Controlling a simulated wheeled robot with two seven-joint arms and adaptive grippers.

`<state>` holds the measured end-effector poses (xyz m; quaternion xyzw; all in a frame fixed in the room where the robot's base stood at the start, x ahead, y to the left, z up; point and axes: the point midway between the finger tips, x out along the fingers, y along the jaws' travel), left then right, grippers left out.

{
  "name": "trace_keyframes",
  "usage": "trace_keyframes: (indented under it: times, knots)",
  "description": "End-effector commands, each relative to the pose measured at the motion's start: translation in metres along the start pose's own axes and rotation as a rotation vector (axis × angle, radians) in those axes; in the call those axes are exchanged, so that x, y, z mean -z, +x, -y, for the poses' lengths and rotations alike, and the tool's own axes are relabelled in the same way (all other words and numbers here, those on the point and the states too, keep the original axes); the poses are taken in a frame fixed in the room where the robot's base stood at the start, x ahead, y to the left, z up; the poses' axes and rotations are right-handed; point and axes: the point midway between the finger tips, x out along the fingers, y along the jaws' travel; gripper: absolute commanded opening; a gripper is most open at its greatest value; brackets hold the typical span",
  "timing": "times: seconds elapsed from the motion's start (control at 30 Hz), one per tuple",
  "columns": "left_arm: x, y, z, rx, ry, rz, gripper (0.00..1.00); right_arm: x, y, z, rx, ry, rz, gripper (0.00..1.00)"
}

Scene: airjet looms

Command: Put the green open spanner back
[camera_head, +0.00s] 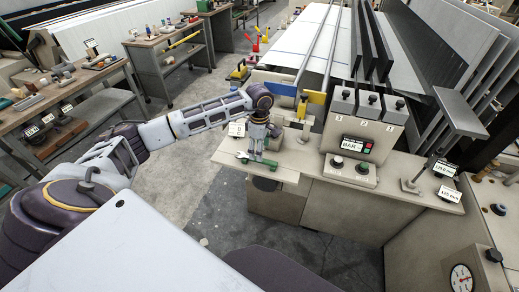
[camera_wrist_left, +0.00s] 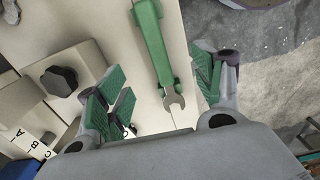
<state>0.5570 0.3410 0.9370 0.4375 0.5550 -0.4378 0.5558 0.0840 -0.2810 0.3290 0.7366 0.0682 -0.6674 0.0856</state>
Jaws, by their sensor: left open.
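The green open spanner (camera_wrist_left: 152,40) lies flat on a pale ledge (camera_wrist_left: 115,25) of the loom. In the left wrist view its bare metal open end points down toward my gripper, and its upper end runs near the top edge. My left gripper (camera_wrist_left: 160,68) is open, with one green-padded finger on each side of the spanner and a gap to both. In the head view my left gripper (camera_head: 256,155) points down over the ledge and partly hides the spanner. My right gripper is not in view.
A dark hex knob (camera_wrist_left: 60,80) on a pale block and a white lettered label (camera_wrist_left: 35,145) are beside the ledge. A panel marked BAR (camera_head: 356,146) stands to the right. Workbenches with tools (camera_head: 60,90) are at left. Grey floor lies below the ledge's front edge.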

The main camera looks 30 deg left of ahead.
Motion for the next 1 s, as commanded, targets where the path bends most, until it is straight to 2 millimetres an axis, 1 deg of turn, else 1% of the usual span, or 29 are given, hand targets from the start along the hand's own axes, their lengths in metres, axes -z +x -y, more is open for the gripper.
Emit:
trace_keyframes:
  times: [0.33,0.83,1.0]
  knots:
    - [0.000,-0.011,0.000,0.001,0.000,0.000,0.68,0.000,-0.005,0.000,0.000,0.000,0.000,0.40]
    - [0.000,-0.013,0.000,0.000,0.000,0.000,0.68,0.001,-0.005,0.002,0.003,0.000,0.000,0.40]
    - [0.000,-0.020,-0.001,-0.001,0.000,-0.001,0.68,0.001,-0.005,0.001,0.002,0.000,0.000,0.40]
